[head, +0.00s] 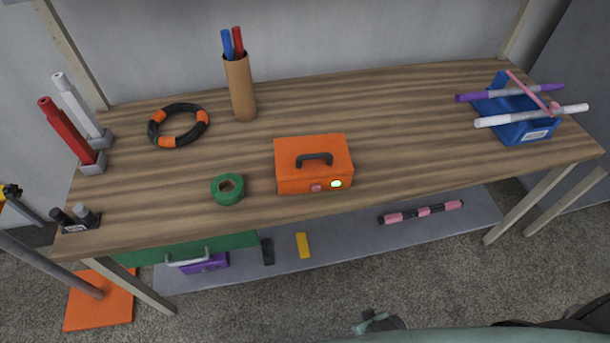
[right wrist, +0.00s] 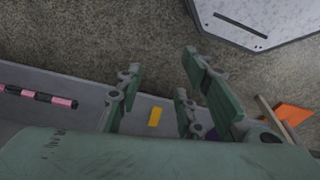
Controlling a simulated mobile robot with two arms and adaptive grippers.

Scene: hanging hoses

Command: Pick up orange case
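The orange case (head: 313,163) sits closed on the wooden table near its front edge, with a dark handle on its lid and a small glowing green light on its front. My right gripper (right wrist: 158,85) is open and empty in the right wrist view, its green fingers spread apart over the floor and lower shelf. Part of it seems to show at the bottom edge of the head view, well in front of and below the case. The case is not in the right wrist view. My left gripper is not in view.
A green tape roll (head: 228,189) lies left of the case. A blue rack (head: 515,120) is at the right. The table (head: 400,130) is clear right of the case.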

